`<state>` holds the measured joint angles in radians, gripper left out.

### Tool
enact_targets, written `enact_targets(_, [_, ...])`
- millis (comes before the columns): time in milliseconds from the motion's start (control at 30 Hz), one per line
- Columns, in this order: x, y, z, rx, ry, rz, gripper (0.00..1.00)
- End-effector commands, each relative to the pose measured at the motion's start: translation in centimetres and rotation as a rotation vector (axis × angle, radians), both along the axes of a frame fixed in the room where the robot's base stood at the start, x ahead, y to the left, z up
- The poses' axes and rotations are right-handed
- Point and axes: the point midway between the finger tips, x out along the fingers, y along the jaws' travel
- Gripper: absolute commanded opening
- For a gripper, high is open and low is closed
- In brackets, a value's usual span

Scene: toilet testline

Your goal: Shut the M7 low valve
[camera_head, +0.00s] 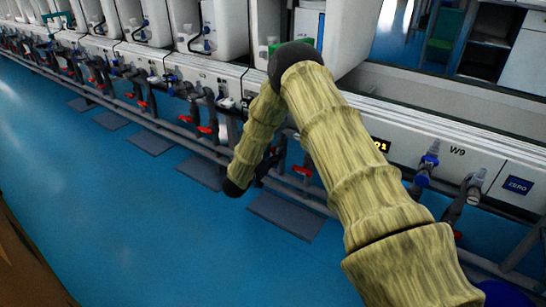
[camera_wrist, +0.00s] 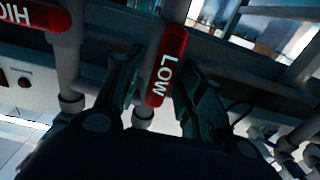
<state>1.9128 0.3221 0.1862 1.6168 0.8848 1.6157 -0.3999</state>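The red lever marked LOW (camera_wrist: 166,66) is in the middle of the wrist view. It lies lengthwise along its grey pipe (camera_wrist: 175,10). My gripper (camera_wrist: 161,72) has one dark finger on each side of this lever. The fingers are apart; a gap shows on the left, and the right finger is close to the lever. I cannot tell whether it touches. In the head view my arm hides most of the gripper, low in front of the valve row. The M7 label is not readable in either view.
A red lever marked HIGH (camera_wrist: 35,14) lies across its pipe at the upper left of the wrist view. In the head view, red valve levers (camera_head: 303,171) and grey pipes line the white bench front (camera_head: 455,150). The blue floor (camera_head: 110,200) is open at left.

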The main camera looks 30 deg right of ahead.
Motion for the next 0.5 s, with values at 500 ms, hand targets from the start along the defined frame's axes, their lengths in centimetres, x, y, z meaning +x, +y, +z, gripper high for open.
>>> enact_targets(500, [0.17, -0.39, 0.04, 0.0, 0.0, 0.001, 0.14])
